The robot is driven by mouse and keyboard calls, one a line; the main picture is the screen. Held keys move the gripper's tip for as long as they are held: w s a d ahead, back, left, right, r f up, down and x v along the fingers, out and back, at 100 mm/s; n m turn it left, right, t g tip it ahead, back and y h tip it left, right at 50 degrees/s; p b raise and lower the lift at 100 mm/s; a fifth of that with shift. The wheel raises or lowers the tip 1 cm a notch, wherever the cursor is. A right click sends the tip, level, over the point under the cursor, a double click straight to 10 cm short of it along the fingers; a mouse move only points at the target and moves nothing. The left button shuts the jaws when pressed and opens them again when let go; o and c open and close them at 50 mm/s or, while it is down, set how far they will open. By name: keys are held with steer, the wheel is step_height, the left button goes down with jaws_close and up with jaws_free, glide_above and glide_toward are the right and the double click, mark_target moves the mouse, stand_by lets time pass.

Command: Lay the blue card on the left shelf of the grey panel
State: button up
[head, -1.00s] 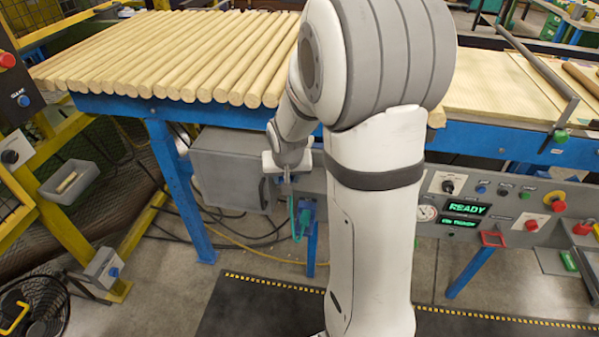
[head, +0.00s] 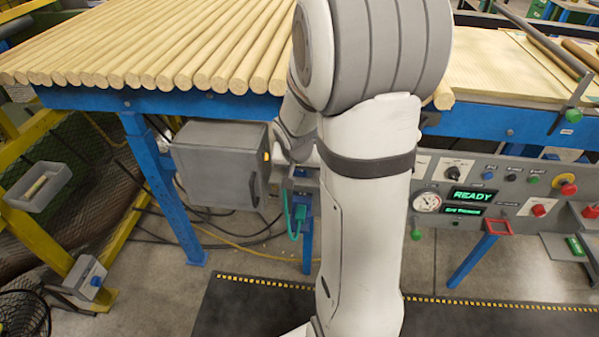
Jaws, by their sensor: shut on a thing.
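My gripper (head: 296,188) hangs low behind my upright arm link, left of it, and is small and partly hidden. A small blue patch at its fingertips looks like the blue card (head: 301,199); the jaws are shut on it. The grey panel (head: 470,212) runs under the blue bench at the right, with knobs, a gauge and a green READY display. My arm covers the panel's left part, and I cannot make out the left shelf. A shelf (head: 556,244) at the panel's right end bears a green piece (head: 575,245).
A grey cabinet (head: 215,165) stands left of my gripper, beside a blue bench leg (head: 155,180). Teal-green loops (head: 295,220) hang close to the gripper. Wooden rods (head: 170,55) cover the bench top. A red square frame (head: 498,226) juts from the panel. A dark mat (head: 255,310) lies on the floor.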

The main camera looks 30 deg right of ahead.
steer(key=shift+s+f, duration=0.1)
steer(key=shift+f, duration=0.05)
steer(key=shift+f, duration=0.15)
steer(key=o, duration=1)
steer(key=shift+c, duration=0.2)
steer(key=shift+r, duration=0.3)
steer(key=p+v, duration=0.2)
steer(key=v, duration=0.9)
steer(key=s+a+r+n+g+y, duration=0.1)
steer(key=s+a+r+n+y, duration=0.1)
steer(key=s+a+n, duration=0.4)
steer(key=s+a, duration=0.5)
steer(key=s, duration=0.3)
steer(key=shift+s+n, duration=0.2)
steer(key=shift+n, duration=0.2)
